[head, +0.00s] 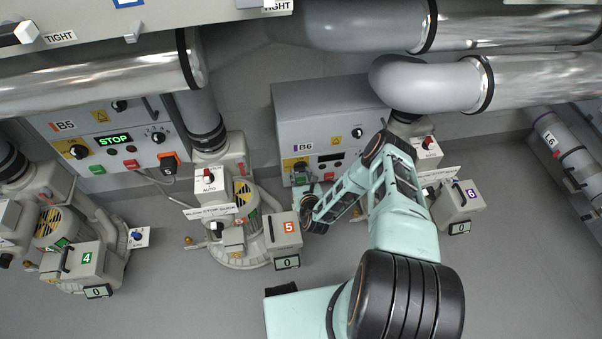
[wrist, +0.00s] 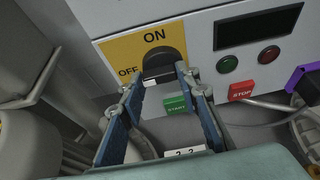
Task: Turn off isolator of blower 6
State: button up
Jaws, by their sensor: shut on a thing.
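The grey control box marked B6 (head: 330,100) stands on the back wall in the head view. Its isolator is a black rotary knob (wrist: 163,60) on a yellow plate (wrist: 122,52), with ON printed above and OFF to the left. My gripper (wrist: 160,76) is shut on the knob from below, one blue finger on each side. In the head view, my gripper (head: 306,202) is small and partly hidden by my arm, just below the yellow plate (head: 294,164).
On the B6 panel, a green START button (wrist: 175,105), a red STOP button (wrist: 241,91) and a dark display (wrist: 258,26) sit near my fingers. Blower 5 (head: 283,232) stands left of my arm, blower 6 (head: 460,200) right of it.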

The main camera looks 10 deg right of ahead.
jog(key=shift+w+r, duration=0.3)
jog(key=shift+w, duration=0.05)
jog(key=o, duration=1.2)
jog(key=shift+c, duration=0.2)
jog(key=shift+s+f, duration=0.1)
jog(key=shift+s, duration=0.05)
jog(key=shift+s, duration=0.25)
jog(key=v, duration=1.1)
jog(key=shift+s, duration=0.25)
